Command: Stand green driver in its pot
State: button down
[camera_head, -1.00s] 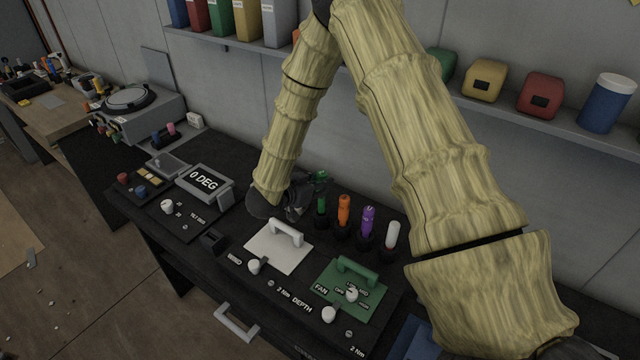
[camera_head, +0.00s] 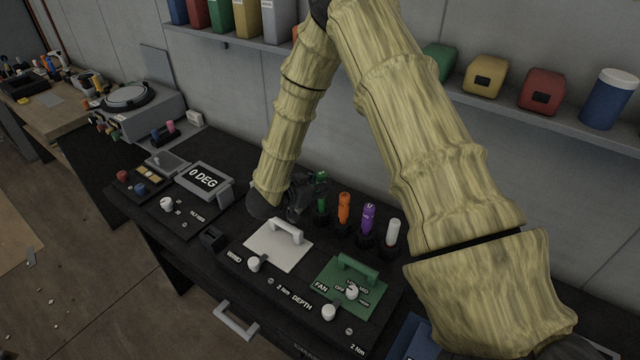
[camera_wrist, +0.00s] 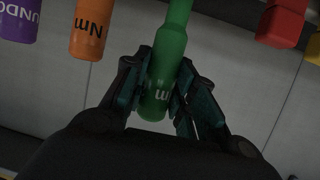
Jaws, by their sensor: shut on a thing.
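The green driver (camera_head: 321,204) stands upright at the left end of the row of drivers, at the back of the black bench. Its lower end is at a dark pot (camera_head: 321,218); how deep it sits I cannot tell. My gripper (camera_head: 305,190) is beside it on the left, partly hidden by my own arm. In the wrist view the green handle (camera_wrist: 168,70) lies between the two fingers of my gripper (camera_wrist: 165,103), which are shut on it.
Orange (camera_head: 344,207), purple (camera_head: 368,218) and white (camera_head: 392,233) drivers stand in pots close to the right. A white plate with a handle (camera_head: 278,250) and a green fan panel (camera_head: 350,285) lie in front. A shelf (camera_head: 540,125) runs along the wall above.

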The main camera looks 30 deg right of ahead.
jog(key=shift+f+b, duration=0.8)
jog(key=shift+f, duration=0.85)
jog(key=c, duration=1.1)
grip_release()
jog(key=shift+a+r, duration=0.1)
jog(key=v, duration=1.1)
jog(key=shift+s+a, duration=0.2)
jog(key=shift+a, duration=0.15)
